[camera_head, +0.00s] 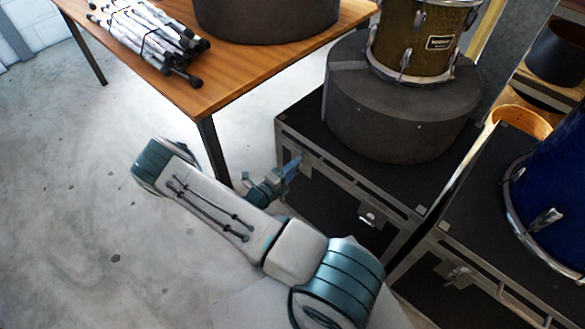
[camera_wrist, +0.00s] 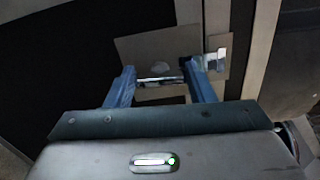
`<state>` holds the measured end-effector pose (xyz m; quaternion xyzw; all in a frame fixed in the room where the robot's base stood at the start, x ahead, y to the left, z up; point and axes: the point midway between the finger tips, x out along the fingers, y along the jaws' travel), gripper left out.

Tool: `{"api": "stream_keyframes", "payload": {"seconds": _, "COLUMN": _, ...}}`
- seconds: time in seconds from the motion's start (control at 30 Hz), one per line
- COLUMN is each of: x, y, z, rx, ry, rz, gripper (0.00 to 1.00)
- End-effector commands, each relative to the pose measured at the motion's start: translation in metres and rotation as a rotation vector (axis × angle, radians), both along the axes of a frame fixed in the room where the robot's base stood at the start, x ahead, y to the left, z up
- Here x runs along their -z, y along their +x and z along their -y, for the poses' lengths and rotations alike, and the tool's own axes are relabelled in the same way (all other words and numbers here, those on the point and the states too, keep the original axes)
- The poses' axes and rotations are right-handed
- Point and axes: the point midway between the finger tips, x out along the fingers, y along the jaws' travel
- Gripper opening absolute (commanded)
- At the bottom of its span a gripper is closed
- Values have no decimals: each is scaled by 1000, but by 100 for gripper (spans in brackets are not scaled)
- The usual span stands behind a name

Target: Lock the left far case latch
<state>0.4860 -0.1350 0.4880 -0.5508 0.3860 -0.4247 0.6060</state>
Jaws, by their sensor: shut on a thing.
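A black flight case (camera_head: 340,205) with metal edging stands at the middle right. Its left far case latch (camera_head: 307,160) is on the front face near the left corner, partly hidden by my gripper (camera_head: 293,167). In the wrist view my gripper (camera_wrist: 163,87) has its two blue fingers on either side of the latch's metal piece (camera_wrist: 160,80), shut on it. A pale plate (camera_wrist: 150,48) lies behind it. I cannot tell whether the latch is locked. A second latch (camera_head: 369,215) sits further right on the same face.
A grey drum case (camera_head: 400,110) with a drum (camera_head: 420,35) on it stands on the flight case. A wooden table (camera_head: 235,80) with bundled sticks (camera_head: 155,38) is at upper left. Another case (camera_head: 490,245) with a blue drum (camera_head: 555,180) is at right. Floor at left is clear.

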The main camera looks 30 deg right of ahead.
Motion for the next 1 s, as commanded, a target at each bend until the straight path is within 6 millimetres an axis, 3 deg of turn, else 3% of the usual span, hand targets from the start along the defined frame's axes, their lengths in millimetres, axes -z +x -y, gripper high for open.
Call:
{"api": "stream_keyframes", "payload": {"seconds": 0.53, "x": 0, "y": 1, "z": -1, "rx": -2, "ry": -7, "rz": -23, "gripper": 26}}
{"api": "stream_keyframes", "payload": {"seconds": 0.57, "x": 0, "y": 1, "z": -1, "rx": -2, "ry": -7, "rz": -23, "gripper": 52}}
{"api": "stream_keyframes", "payload": {"seconds": 0.63, "x": 0, "y": 1, "z": -1, "rx": -2, "ry": -7, "rz": -23, "gripper": 71}}
{"api": "stream_keyframes", "payload": {"seconds": 1.0, "x": 0, "y": -1, "z": -5, "rx": -1, "ry": -7, "rz": -23, "gripper": 71}}
